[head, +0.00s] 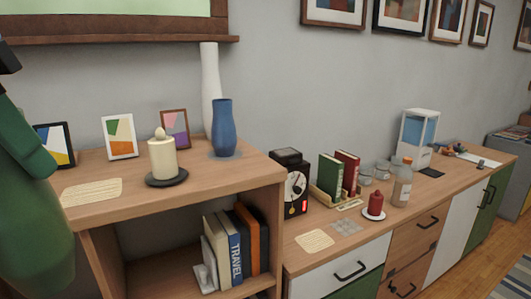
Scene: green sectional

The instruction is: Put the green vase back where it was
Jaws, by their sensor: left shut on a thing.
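The green vase (32,225) is large and close at the left edge of the head view, partly cut off by the frame. My left gripper (8,62) shows only as a dark part at the top left, shut on the vase near its upper end. The vase is in front of the left end of the wooden shelf unit (200,180) and hides part of it. I cannot tell whether it touches the shelf. My right gripper is not in view.
On the shelf top stand a blue vase (223,128), a tall white vase (210,85), a cream candle (163,158) on a dark dish and several picture frames. A beige woven mat (91,192) lies bare at the front left. A lower cabinet (400,225) at right holds books, bottle and red candle.

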